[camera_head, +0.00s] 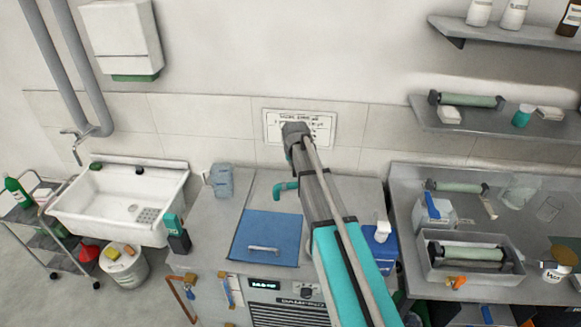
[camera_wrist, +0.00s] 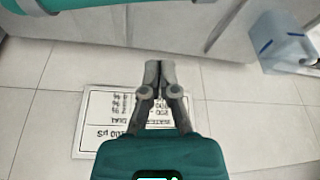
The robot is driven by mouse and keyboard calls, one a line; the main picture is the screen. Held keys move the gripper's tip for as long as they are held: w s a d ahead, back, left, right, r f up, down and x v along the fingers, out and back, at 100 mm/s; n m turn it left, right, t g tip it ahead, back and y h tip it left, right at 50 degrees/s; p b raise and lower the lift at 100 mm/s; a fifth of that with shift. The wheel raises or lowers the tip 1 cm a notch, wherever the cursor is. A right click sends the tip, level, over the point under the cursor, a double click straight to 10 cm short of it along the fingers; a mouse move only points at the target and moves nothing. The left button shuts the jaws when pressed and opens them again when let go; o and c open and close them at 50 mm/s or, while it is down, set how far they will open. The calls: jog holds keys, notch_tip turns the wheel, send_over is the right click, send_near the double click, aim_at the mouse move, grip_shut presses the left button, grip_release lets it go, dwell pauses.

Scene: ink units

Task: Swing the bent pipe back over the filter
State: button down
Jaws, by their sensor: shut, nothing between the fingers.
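A teal bent pipe (camera_head: 284,188) shows on the steel worktop, just left of my arm and behind the blue lid. Its right part runs behind my arm. I cannot make out the filter; my arm covers part of the worktop. My gripper (camera_wrist: 159,68) is shut and empty. It is raised in front of the wall sign, above and behind the pipe, touching nothing that I can see. In the wrist view the printed sign (camera_wrist: 105,120) appears upside down behind the fingers.
The blue lid (camera_head: 267,237) with a bar handle lies on the worktop. A pale blue container (camera_head: 221,181) stands at its back left and also shows in the wrist view (camera_wrist: 283,38). A white sink (camera_head: 120,203) is left; a grey tray (camera_head: 470,268) is on the right bench.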

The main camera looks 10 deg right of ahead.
jog(key=shift+b+x, duration=2.9)
jog(key=shift+x, duration=0.4)
jog(key=shift+s+a+r+p, duration=0.1)
jog(key=shift+s+r+p, duration=0.1)
jog(key=shift+s, duration=0.45)
jog(key=shift+s+d+r+p, duration=0.1)
jog(key=shift+s+r+p, duration=0.1)
jog(key=shift+s, duration=0.5)
jog(key=shift+s+a+r+p, duration=0.1)
jog(key=shift+s+r+p, duration=0.1)
jog(key=shift+s, duration=0.45)
jog(key=shift+a, duration=0.15)
jog(key=shift+s+a, duration=0.1)
